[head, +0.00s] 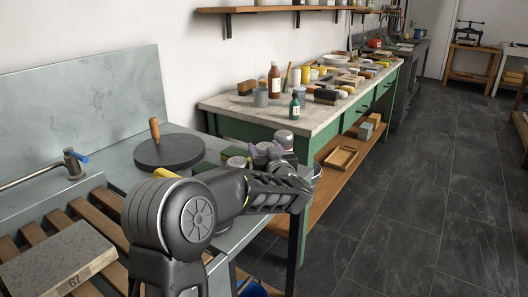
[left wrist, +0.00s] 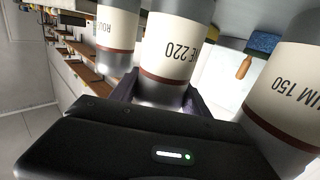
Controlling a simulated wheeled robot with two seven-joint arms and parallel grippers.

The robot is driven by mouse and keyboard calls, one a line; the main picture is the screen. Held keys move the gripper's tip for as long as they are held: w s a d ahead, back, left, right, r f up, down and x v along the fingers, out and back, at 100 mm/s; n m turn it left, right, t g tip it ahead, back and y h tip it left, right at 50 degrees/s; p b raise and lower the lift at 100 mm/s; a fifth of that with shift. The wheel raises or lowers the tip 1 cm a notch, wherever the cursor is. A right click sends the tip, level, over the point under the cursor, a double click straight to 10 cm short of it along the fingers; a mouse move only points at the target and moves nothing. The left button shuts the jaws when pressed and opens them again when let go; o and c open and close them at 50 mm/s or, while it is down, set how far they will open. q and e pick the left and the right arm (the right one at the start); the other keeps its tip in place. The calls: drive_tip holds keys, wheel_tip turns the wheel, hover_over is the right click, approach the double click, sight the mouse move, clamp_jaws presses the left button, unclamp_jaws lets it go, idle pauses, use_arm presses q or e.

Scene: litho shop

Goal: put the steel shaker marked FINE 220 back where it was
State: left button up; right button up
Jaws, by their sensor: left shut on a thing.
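The steel shaker marked FINE 220 (left wrist: 170,45) stands between the fingers of my left gripper (left wrist: 165,95) in the left wrist view. Only "E 220" of its label shows. The gripper is shut on it. In the head view my left gripper (head: 264,152) is over the right end of the grey bench, and a steel shaker top (head: 284,138) shows at it. A shaker marked "IUM 150" (left wrist: 288,90) is close on one side in the wrist view, and one marked "ROU" (left wrist: 115,28) on the other. I cannot tell whether the held shaker touches a surface. My right gripper is out of view.
A dark round disc with a wooden handle (head: 169,152) lies left of the gripper. A slatted wooden rack with a stone marked 67 (head: 58,262) is at the left. Beyond stands a green cabinet (head: 235,128) crowded with bottles and blocks. The floor at right is clear.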

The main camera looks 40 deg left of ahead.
use_arm(q)
drive_tip(key=o, duration=1.5)
drive_tip(key=shift+f, duration=0.1)
drive_tip(key=shift+o, duration=0.2)
drive_tip(key=shift+d+r, duration=0.1)
drive_tip(key=shift+r, duration=0.1)
drive_tip(key=v, duration=1.2)
drive_tip(key=shift+p, duration=0.35)
drive_tip(key=shift+f, duration=0.1)
